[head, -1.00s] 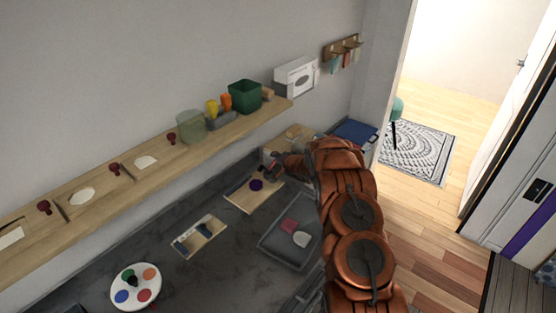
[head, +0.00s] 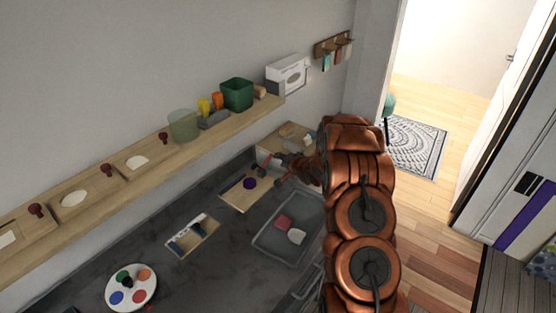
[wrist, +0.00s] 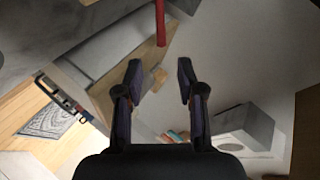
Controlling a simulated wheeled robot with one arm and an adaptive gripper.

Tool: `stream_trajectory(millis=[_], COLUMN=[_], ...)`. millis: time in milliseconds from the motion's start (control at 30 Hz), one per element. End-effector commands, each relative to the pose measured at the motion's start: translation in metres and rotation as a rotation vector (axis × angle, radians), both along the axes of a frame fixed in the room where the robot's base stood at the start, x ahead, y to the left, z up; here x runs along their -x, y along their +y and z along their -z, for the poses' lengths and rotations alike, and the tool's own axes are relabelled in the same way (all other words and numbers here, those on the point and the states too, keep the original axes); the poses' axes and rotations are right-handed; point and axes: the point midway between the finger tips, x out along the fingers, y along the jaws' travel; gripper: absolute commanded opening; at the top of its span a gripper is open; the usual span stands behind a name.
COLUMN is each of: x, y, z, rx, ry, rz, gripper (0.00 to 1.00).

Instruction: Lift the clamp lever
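A thin red bar (wrist: 160,22), which looks like the clamp lever, comes in from the top edge of the wrist view. Its lower end sits just beyond my fingertips, roughly in line with the gap between them. My gripper (wrist: 159,72) is open, with nothing between its fingers. The clamp itself is too small to make out there.
A grey tray (head: 262,243) with a pink and a white piece lies near my arm. A shelf (head: 150,175) runs along the wall with a green box (head: 237,95) and cups. A paint palette (head: 131,288) is at the front left.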

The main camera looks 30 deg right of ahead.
Motion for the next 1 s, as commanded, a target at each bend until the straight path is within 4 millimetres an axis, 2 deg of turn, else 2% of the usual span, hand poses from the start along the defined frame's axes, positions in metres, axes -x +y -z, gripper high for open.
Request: stream_trajectory(millis=[267, 800, 1000], x=[0.014, 0.016, 0.019], y=[-0.001, -0.001, 0.002], z=[-0.009, -0.009, -0.020], rx=[0.001, 0.001, 0.054], ry=[-0.003, 0.000, 0.036], rz=[0.000, 0.000, -0.001], gripper=[0.38, 0.38, 0.38])
